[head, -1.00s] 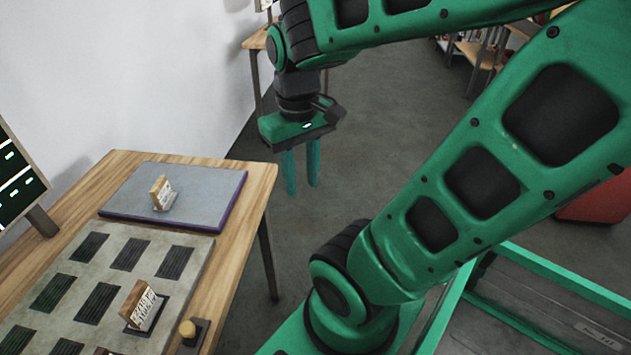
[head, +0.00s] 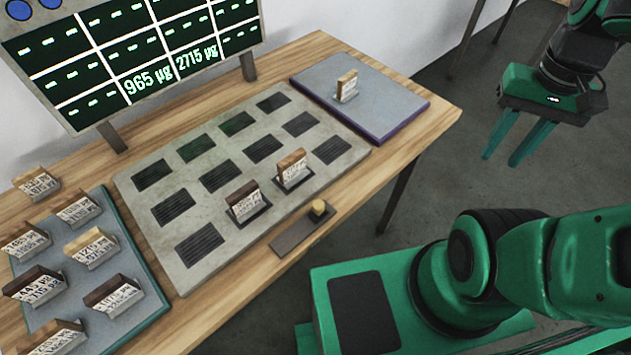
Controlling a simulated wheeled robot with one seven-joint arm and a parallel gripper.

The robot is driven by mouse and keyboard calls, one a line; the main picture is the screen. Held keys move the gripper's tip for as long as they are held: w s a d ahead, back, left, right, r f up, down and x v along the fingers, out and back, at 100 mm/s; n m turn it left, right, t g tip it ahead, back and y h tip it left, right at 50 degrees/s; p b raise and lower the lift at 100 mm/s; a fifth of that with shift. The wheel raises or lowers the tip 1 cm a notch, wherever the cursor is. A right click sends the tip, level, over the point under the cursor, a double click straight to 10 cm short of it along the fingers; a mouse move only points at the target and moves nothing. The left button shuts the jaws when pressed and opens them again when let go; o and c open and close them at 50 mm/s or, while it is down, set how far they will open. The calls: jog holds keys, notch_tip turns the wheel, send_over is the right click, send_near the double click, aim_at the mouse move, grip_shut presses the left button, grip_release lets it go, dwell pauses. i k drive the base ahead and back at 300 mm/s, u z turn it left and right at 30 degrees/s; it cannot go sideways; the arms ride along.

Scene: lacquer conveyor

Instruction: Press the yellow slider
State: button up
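The yellow slider (head: 319,209) is a small yellow knob at the right end of a dark brown track (head: 292,236). The track lies on the wooden table along the front edge of a grey panel. My gripper (head: 505,155) is at the upper right, off the table's right side and well apart from the slider. Its two green fingers point down and stand apart with nothing between them.
The grey panel (head: 195,255) has several dark ribbed pads, two bearing labelled blocks (head: 246,203) (head: 292,170). A purple-edged mat (head: 400,105) holds one block (head: 346,86). A left tray (head: 150,308) holds several blocks. A screen (head: 150,50) shows "965 µg" and "2715 µg".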

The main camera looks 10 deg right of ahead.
aim_at(318, 212)
jog(key=k, duration=1.3)
jog(key=z, duration=0.3)
jog(key=i, duration=0.75)
jog(key=u, duration=0.2)
